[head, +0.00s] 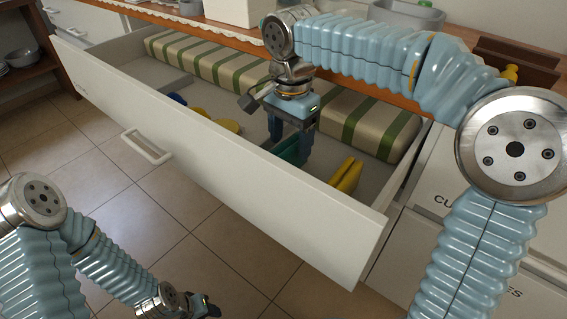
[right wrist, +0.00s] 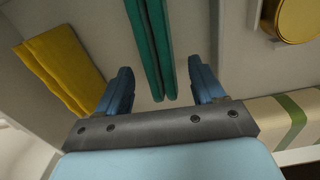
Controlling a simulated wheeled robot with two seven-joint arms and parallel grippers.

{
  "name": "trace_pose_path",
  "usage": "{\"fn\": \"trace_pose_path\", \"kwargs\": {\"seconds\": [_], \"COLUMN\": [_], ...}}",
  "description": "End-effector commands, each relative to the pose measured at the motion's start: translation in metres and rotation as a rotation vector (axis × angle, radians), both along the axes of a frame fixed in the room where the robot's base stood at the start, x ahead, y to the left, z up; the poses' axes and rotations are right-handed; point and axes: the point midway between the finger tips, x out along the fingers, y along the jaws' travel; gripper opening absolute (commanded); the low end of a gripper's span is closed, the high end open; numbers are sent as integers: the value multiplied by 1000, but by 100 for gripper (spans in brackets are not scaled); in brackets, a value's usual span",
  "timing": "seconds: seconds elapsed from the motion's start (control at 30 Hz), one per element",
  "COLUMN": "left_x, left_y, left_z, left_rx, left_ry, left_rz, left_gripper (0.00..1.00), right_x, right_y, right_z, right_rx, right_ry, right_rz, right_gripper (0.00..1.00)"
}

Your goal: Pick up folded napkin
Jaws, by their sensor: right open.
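A folded green napkin (head: 288,152) lies on the floor of the open drawer, partly hidden by my right gripper in the head view. A folded yellow napkin (head: 346,175) lies to its right. My right gripper (head: 291,150) points down into the drawer with its fingers apart. In the right wrist view the green napkin (right wrist: 150,40) shows between and beyond the open fingertips (right wrist: 160,75), and the yellow napkin (right wrist: 62,68) lies left of the fingers. I cannot tell whether the fingers touch the green napkin. My left gripper (head: 205,306) is low at the bottom edge, its jaws unclear.
The white drawer front (head: 215,150) stands between the floor and the drawer's contents. A long beige-and-green striped thing (head: 225,72) lies along the drawer's back. A yellow round thing (head: 215,120) and a blue thing (head: 177,99) lie to the left. A wooden counter edge (head: 185,22) runs behind.

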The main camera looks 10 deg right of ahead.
Motion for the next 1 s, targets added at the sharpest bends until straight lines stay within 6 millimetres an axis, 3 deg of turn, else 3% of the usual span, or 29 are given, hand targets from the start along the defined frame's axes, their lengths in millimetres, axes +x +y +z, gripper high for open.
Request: {"fn": "trace_pose_path", "kwargs": {"seconds": [0.4, 0.67, 1.0], "left_x": [0, 0, 0], "left_y": [-2, -2, -2], "left_z": [-16, -15, -15], "left_rx": [-5, -5, -5], "left_ry": [3, 3, 3], "left_rz": [-2, -2, -2], "left_gripper": [43, 43, 43], "right_x": [-4, -4, -4], "right_y": [7, 8, 7], "right_z": [-53, -55, -55], "right_rx": [-1, 0, 0], "right_ry": [2, 0, 0], "right_rz": [1, 1, 1], "right_gripper": [68, 68, 18]}}
